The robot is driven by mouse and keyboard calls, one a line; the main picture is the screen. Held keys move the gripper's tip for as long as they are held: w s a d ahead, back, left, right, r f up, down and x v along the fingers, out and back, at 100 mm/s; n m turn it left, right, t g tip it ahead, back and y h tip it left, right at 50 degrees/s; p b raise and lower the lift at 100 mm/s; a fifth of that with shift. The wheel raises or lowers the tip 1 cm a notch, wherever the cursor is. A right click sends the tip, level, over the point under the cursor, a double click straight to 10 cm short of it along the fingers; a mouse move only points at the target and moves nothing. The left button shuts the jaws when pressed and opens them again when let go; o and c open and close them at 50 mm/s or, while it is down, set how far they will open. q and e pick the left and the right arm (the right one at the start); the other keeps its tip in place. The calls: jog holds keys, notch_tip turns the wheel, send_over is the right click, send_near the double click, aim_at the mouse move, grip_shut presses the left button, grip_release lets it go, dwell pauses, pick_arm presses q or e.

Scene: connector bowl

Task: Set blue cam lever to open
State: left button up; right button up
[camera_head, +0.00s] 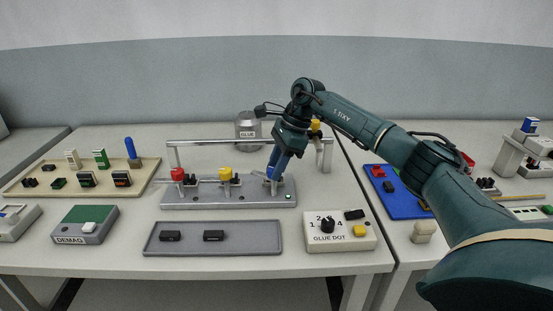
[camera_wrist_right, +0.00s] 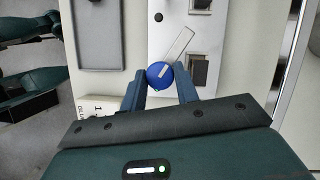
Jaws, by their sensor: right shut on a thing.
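The grey cam lever block (camera_head: 228,198) stands in the middle of the table. A red-knobbed lever (camera_head: 177,174) is at its left, a yellow-knobbed lever (camera_head: 225,174) in its middle. My right gripper (camera_head: 272,178) reaches down at the block's right end, over the blue lever's place. In the right wrist view, the round blue knob (camera_wrist_right: 160,75) sits between the fingertips of my right gripper (camera_wrist_right: 161,82), which is shut on it. The pale lever arm (camera_wrist_right: 180,44) runs from the knob to the upper right. In the head view my fingers hide most of this lever. My left gripper does not show.
A metal rail (camera_head: 220,142) on posts runs just behind the block. In front lie a grey tray (camera_head: 190,238) with two black parts and the glue dot box (camera_head: 315,243). A beige connector board (camera_head: 50,183) is at left, a glue pot (camera_head: 248,125) behind.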

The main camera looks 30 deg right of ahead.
jog(key=n+g, duration=0.1)
jog(key=n, duration=0.1)
jog(key=shift+w+r+n, duration=0.1)
jog(key=shift+w+n, duration=0.05)
jog(key=shift+n, duration=0.25)
jog(key=shift+n+g+p, duration=0.3)
jog(key=shift+n+g, duration=0.4)
jog(key=shift+n, duration=1.2)
jog(key=o, duration=1)
jog(key=shift+c, duration=0.2)
